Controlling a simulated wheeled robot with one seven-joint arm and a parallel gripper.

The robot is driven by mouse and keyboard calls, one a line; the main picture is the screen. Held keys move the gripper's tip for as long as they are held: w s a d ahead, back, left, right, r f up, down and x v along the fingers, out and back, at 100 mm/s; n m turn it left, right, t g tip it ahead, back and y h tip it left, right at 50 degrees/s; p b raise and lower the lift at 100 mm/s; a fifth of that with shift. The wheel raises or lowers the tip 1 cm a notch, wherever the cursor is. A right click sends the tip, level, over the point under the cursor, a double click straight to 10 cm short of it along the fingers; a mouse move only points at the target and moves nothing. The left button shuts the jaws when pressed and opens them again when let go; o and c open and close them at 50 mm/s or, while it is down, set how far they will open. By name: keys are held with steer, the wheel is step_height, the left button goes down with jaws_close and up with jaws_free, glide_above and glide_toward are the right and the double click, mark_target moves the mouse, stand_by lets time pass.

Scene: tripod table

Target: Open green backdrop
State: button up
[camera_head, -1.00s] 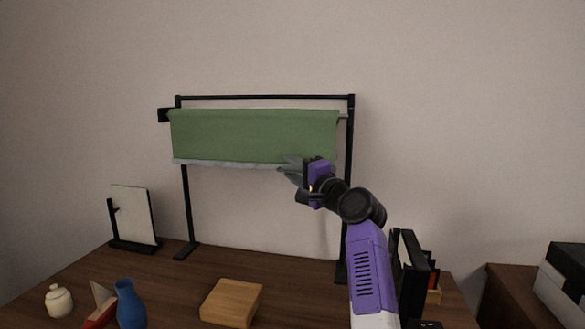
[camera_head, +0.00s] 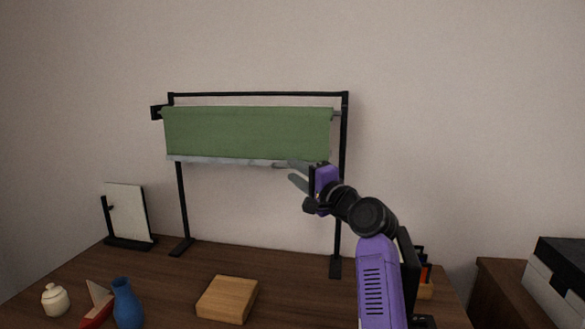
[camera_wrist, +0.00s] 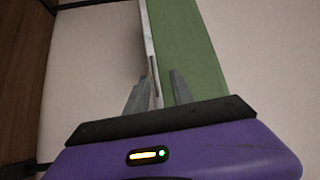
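The green backdrop (camera_head: 245,132) hangs partly unrolled from a black frame (camera_head: 260,94), with a pale grey strip along its lower edge. My gripper (camera_head: 299,174) is at the right end of that lower edge, its fingers pointing left. The fingers are apart, the upper one overlapping the strip and the lower one just below it. In the wrist view, the strip and green cloth (camera_wrist: 190,45) run between and past the open fingers (camera_wrist: 157,85). I cannot tell whether a finger touches the strip.
A wooden block (camera_head: 227,298), a blue vase (camera_head: 127,303), a small white pot (camera_head: 55,299) and a red-and-white sailboat (camera_head: 98,303) stand on the table's front left. A white panel on a black stand (camera_head: 126,212) is behind them. The wall is close behind the frame.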

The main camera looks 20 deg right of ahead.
steer(key=shift+s+d+f+p, duration=0.1)
steer(key=shift+s+p, duration=0.1)
steer(key=shift+s, duration=0.55)
steer(key=shift+s+d+f+p, duration=0.1)
steer(key=shift+s+d+p, duration=0.1)
steer(key=shift+s, duration=0.5)
steer(key=shift+s+d+f+p, duration=0.1)
steer(key=shift+s+p, duration=0.1)
steer(key=shift+s, duration=0.55)
